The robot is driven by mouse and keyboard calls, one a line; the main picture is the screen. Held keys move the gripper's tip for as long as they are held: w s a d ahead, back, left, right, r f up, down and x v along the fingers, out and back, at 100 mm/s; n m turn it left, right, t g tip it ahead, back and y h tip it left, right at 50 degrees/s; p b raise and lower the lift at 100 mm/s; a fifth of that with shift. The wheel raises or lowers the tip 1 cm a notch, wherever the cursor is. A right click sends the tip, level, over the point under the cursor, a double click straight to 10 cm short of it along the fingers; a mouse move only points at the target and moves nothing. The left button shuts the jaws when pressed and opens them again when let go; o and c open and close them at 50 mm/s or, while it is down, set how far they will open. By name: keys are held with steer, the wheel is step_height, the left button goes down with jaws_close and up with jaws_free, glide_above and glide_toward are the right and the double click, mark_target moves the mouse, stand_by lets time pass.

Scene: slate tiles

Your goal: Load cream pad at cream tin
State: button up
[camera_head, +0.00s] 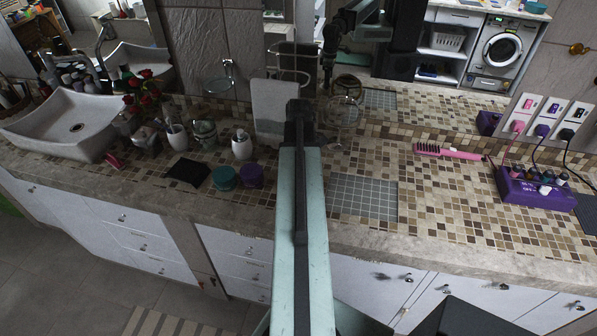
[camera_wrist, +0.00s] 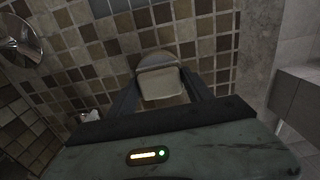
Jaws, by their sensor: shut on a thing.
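In the wrist view my gripper (camera_wrist: 160,78) has its two dark fingers on either side of a pale cream pad (camera_wrist: 161,84) and is shut on it. A rounded beige rim (camera_wrist: 154,57) shows just beyond the pad, over the tiled counter. It looks like the cream tin, but most of it is hidden by the pad, and I cannot tell whether the two touch. In the head view my gripper (camera_head: 299,108) is at the far end of my arm, near the back of the counter. The pad and the cream tin are hidden there behind my arm.
Left of my arm stand a teal tin (camera_head: 224,177), a purple tin (camera_head: 251,175) and a black pad (camera_head: 187,172). A white cup (camera_head: 242,147) and a grey towel (camera_head: 274,108) are close by. Right are a grid mat (camera_head: 363,197), a pink brush (camera_head: 447,152) and a purple box (camera_head: 535,190).

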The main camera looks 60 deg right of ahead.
step_height(320, 180, up, 7)
steer(key=p, duration=0.7)
steer(key=shift+r, duration=0.1)
